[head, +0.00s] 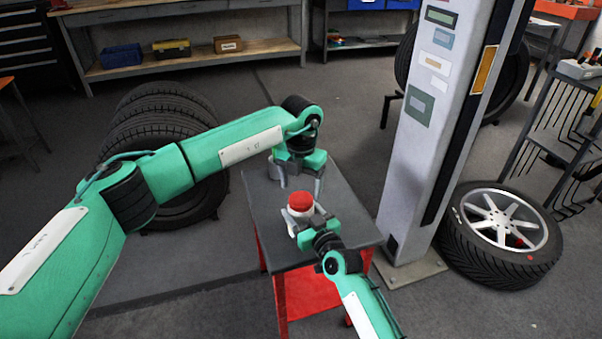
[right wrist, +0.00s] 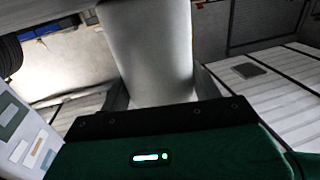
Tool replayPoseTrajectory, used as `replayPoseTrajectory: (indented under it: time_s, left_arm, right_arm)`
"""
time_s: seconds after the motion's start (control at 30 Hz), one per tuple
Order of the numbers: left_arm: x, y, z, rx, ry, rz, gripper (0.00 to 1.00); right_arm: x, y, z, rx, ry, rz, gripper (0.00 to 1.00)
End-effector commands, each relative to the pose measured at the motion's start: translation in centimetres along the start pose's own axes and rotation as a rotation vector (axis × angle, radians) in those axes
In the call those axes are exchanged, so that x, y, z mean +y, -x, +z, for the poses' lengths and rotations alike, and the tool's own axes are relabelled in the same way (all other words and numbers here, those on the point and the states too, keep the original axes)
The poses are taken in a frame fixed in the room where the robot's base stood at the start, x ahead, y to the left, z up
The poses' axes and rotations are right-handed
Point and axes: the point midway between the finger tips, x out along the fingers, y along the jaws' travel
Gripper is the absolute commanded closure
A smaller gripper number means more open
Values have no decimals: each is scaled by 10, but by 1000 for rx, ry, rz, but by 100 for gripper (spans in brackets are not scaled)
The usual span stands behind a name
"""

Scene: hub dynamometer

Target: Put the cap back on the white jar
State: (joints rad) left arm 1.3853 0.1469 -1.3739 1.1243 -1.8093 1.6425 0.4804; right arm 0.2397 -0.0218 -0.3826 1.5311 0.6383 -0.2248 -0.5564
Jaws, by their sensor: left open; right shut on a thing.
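The white jar (head: 293,222) stands upright over the small dark-topped table, with the red cap (head: 300,201) on its top. I cannot tell how tightly the cap sits. My right gripper (head: 308,222) comes from the front right and is shut on the jar's body. The jar's white wall (right wrist: 150,50) fills the middle of the right wrist view between the fingers; the cap is out of that view. My left gripper (head: 301,186) points down just above and behind the cap, fingers apart and empty.
The table (head: 263,215) has a dark top and red frame; its right and front parts are clear. A pale round object (head: 274,171) sits at its back left, partly hidden. A light pillar (head: 425,130) rises right of the table. A wheel (head: 500,235) and stacked tyres (head: 150,110) flank it.

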Motion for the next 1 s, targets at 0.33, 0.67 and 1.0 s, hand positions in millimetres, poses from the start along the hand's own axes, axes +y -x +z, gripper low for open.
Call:
replayPoseTrajectory:
  time_s: [0.33, 0.67, 1.0]
  left_arm:
    - [0, -37, 0, -1, 0, 0, 26]
    - [0, -38, 0, -1, -1, 0, 30]
    - [0, -38, 0, -1, 0, 0, 73]
  right_arm:
    - [0, 0, 0, 0, 0, 0, 100]
    - [0, 0, 0, 0, 0, 0, 100]
    - [0, 0, 0, 0, 0, 0, 100]
